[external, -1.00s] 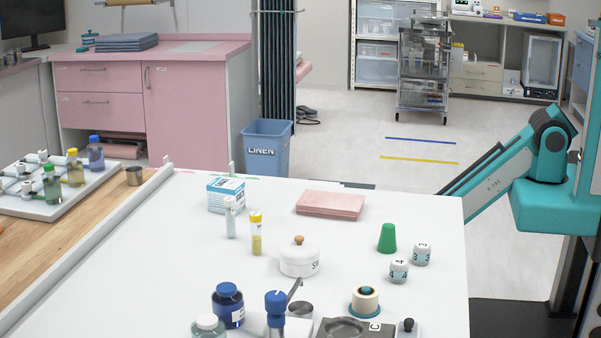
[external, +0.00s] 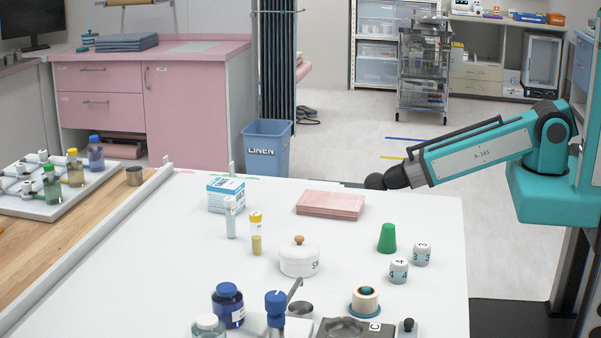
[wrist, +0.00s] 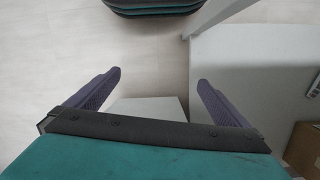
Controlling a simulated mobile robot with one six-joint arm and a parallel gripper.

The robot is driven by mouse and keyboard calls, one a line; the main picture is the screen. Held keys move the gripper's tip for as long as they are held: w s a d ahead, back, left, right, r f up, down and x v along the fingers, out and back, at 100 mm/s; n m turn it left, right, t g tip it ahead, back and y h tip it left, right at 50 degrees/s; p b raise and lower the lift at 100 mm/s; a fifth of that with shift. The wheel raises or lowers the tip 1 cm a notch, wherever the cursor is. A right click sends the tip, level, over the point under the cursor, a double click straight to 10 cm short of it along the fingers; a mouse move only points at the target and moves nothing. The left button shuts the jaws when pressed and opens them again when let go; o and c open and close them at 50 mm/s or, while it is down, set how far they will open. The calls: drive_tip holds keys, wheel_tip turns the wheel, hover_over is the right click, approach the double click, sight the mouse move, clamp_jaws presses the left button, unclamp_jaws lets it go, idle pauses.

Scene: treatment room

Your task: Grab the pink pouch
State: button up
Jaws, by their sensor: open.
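The pink pouch (external: 330,205) lies flat on the white table, toward its far edge, in the external view. My gripper (external: 350,184) is at the far edge of the table, just beyond the pouch and apart from it; its fingers are small and dark there. In the wrist view my gripper (wrist: 157,82) shows two purple fingers spread wide with nothing between them. The pouch does not show in the wrist view.
On the table (external: 130,260) stand a blue-and-white box (external: 226,195), a yellow-capped tube (external: 256,234), a white lidded pot (external: 299,258), a green cone (external: 387,239) and several bottles. The wrist view shows floor and a cardboard box (wrist: 303,150).

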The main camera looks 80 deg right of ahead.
drive_tip(key=w+r+m+t+p, duration=0.1)
drive_tip(key=w+r, duration=0.5)
drive_tip(key=r, duration=0.3)
drive_tip(key=w+r+m+t+p, duration=0.1)
drive_tip(key=w+r+t, duration=0.1)
drive_tip(key=w+r, duration=0.6)
wheel_tip(320, 180, up, 28)
drive_tip(key=n+p, duration=0.4)
drive_tip(key=p, duration=0.2)
hover_over(331, 200)
drive_tip(key=shift+r+g, duration=0.1)
drive_tip(key=shift+g, duration=0.2)
drive_tip(key=shift+f+p, duration=0.85)
drive_tip(key=shift+f, duration=3.45)
